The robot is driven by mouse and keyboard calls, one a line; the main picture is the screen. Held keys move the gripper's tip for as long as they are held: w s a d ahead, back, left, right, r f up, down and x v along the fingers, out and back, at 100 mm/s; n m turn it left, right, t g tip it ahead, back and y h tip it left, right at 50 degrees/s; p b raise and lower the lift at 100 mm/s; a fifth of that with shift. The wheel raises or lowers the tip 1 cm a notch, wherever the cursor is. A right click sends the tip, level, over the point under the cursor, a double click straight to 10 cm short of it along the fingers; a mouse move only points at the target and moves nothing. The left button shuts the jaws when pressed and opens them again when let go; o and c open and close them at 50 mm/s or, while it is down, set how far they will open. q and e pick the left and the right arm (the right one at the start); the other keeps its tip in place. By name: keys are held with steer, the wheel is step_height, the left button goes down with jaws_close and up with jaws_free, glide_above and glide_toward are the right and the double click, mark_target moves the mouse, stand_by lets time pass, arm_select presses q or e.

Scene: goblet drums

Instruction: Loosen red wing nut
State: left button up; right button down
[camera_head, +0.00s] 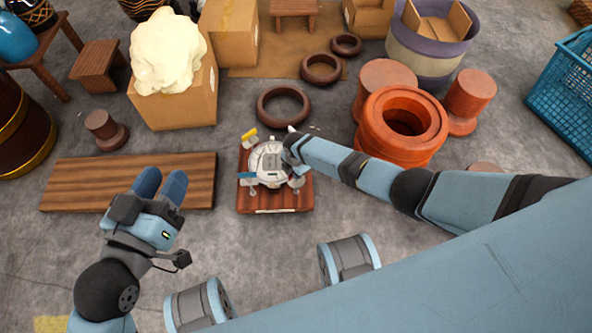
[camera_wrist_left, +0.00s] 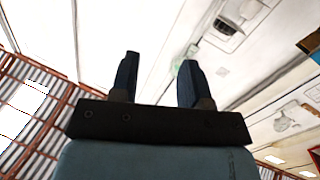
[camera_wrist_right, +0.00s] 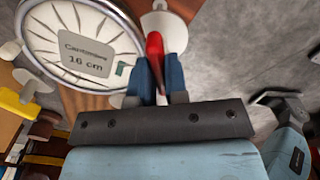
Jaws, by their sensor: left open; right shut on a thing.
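The red wing nut (camera_wrist_right: 154,48) shows in the right wrist view beside a round white drum head (camera_wrist_right: 85,40) labelled 16 cm. My right gripper (camera_wrist_right: 158,72) is shut on the red wing nut, one blue finger on each side. In the head view the white drum fixture (camera_head: 268,165) sits on a small wooden board (camera_head: 275,203). There my right gripper (camera_head: 290,150) reaches it from the right, and the wing nut is hidden. My left gripper (camera_head: 160,185) is open and empty, left of the board. Its spread fingers also show in the left wrist view (camera_wrist_left: 160,70).
A yellow part (camera_head: 249,136) sticks up at the fixture's back left. A long plank (camera_head: 100,183) lies left, near my left gripper. Dark rings (camera_head: 283,105) lie behind and orange clay pieces (camera_head: 402,125) stand right. Bare floor lies in front of the board.

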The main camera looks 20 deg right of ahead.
steer(key=c, duration=1.1)
jaws_free()
steer(key=shift+c, duration=0.2)
arm_select(q)
steer(key=shift+r, duration=0.1)
arm_select(e)
steer(key=shift+r+p, duration=0.35)
steer(key=shift+r, duration=0.1)
step_height(320, 180, up, 9)
steer(key=p, duration=0.5)
steer(key=shift+f, duration=0.1)
arm_select(q)
step_height(320, 180, up, 6)
steer(key=a+n+t+y+p, duration=0.1)
steer(key=t, duration=0.1)
steer(key=shift+a+p, duration=0.2)
steer(key=shift+p, duration=0.2)
arm_select(e)
step_height(320, 180, up, 4)
steer(key=shift+r, duration=0.1)
